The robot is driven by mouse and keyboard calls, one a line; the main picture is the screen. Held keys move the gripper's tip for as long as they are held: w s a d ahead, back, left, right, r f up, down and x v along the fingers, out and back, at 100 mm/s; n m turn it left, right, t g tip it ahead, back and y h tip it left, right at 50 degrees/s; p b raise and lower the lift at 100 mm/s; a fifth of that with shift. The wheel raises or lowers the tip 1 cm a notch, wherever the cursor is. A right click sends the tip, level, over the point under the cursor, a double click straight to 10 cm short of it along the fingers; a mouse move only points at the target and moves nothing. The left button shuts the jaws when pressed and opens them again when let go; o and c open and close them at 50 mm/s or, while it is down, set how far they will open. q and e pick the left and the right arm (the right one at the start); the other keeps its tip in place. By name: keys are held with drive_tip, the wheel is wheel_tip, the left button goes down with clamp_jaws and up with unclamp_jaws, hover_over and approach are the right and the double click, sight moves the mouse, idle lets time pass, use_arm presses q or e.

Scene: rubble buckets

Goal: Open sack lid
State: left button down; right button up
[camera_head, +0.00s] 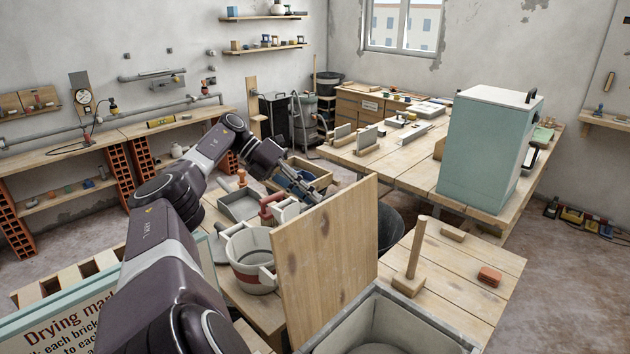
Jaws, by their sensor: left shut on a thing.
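A flat wooden lid (325,262) stands upright at the left side of an open grey bin (440,326) in the bottom middle of the head view. The bin's mouth is uncovered, and its inside looks pale grey. My left arm reaches in from the lower left, over the bench. My right gripper does not show.
A white bucket with a red band (250,270) and a grey tray (240,205) stand close left of the lid. A wooden float with an upright handle (412,270) and a red block (489,276) lie on the right bench. A teal cabinet (480,150) stands behind.

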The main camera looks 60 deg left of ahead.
use_arm(q)
drive_tip(key=shift+s+f, duration=0.15)
drive_tip(key=shift+f, duration=0.35)
drive_tip(key=c, duration=2.1)
unclamp_jaws()
drive_tip(key=shift+o, duration=0.7)
drive_tip(key=shift+a, duration=0.1)
wheel_tip(320, 180, up, 10)
